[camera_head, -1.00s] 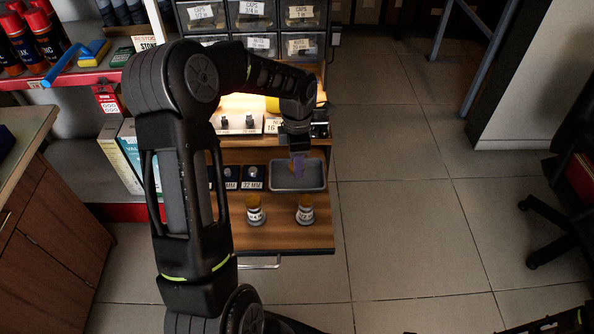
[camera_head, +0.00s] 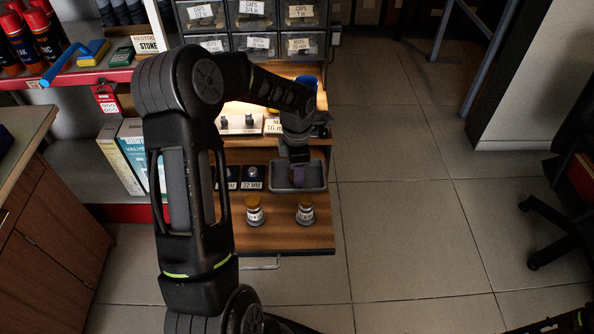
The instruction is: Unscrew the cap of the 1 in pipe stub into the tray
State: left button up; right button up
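Two pipe stubs stand upright on the lower wooden shelf, a left stub (camera_head: 254,213) and a right stub (camera_head: 305,213). My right gripper is out of view.
Dark fittings with a "32 MM" label (camera_head: 252,184) sit left of the tray. Labelled drawers (camera_head: 251,14) stand behind my arm. A wooden cabinet (camera_head: 50,220) is at the left. The tiled floor (camera_head: 410,220) to the right is clear up to the chair (camera_head: 560,225).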

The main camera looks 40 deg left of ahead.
pick_arm(q)
jog(key=shift+o, duration=1.2)
jog(key=shift+r, duration=0.1)
jog(key=shift+r, duration=0.2)
notch_tip(320, 180, up, 12)
jog(key=p, duration=0.1)
jog(key=shift+p, duration=0.35)
jog(key=shift+f, duration=0.15)
